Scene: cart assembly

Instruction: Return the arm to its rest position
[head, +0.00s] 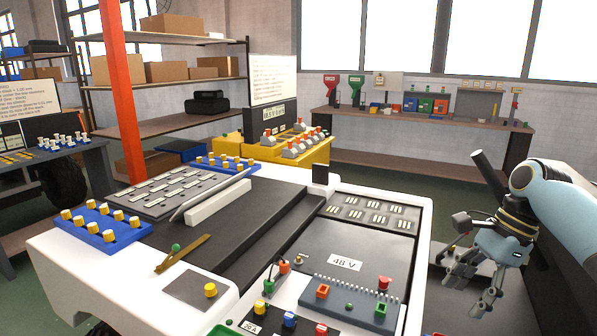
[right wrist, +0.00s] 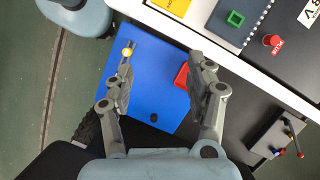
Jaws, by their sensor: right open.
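My right gripper (head: 472,288) hangs at the right of the head view, beside the white cart (head: 424,225) and off its right edge. Its fingers are spread, and nothing shows between them. In the right wrist view the open fingers (right wrist: 163,85) are above a blue panel (right wrist: 150,65), with a red square part (right wrist: 182,76) near the right finger and a yellow knob (right wrist: 127,52) near the left one. How far they are from the fingers I cannot tell. My left gripper is not in view.
The cart carries a 48 V panel (head: 318,243), a red button (head: 384,283) and a blue tray of yellow-topped parts (head: 118,238). A yellow stand (head: 315,152) is behind it, a workbench (head: 400,120) at the back wall. An orange post (head: 120,90) rises at left.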

